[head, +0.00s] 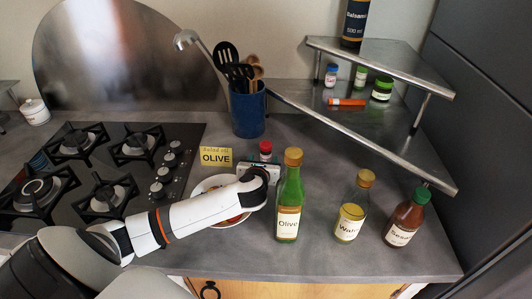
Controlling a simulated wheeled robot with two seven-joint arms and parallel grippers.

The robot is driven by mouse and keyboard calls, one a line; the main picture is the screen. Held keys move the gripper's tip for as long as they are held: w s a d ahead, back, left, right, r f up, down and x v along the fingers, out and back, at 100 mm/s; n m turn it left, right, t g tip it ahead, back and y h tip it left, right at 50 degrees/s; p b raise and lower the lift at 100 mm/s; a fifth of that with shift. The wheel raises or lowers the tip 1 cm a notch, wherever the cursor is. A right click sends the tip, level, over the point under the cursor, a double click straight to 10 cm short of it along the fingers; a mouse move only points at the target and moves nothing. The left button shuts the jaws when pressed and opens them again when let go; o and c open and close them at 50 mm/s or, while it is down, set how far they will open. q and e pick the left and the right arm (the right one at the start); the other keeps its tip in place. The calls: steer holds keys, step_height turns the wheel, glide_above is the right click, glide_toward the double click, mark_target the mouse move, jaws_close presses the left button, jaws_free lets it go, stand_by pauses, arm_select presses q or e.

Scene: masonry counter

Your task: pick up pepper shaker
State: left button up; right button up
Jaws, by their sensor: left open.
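My left arm reaches in from the lower left, and its gripper (260,172) is over the right side of a white plate, just in front of a small red-capped bottle (265,149). The fingers are mostly hidden by the wrist; I see nothing held in them. Which item is the pepper shaker I cannot tell, as small labels are unreadable. Other small containers stand on the corner shelf: a blue-capped one (331,76), a green-capped one (360,77) and a squat green-lidded jar (382,89). My right gripper is not in view.
Olive (289,200), yellow-capped (352,208) and green-capped (407,218) bottles stand at the front right. The plate (216,184) lies partly under my arm. An OLIVE sign (216,157), utensil holder (248,110) and gas hob (90,175) are nearby. An orange tube (347,102) lies on the shelf.

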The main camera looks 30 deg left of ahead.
mark_target(267, 154)
arm_select(q)
steer(key=shift+p+x, duration=0.3)
steer(key=shift+x, duration=2.85)
steer(key=shift+d, duration=0.15)
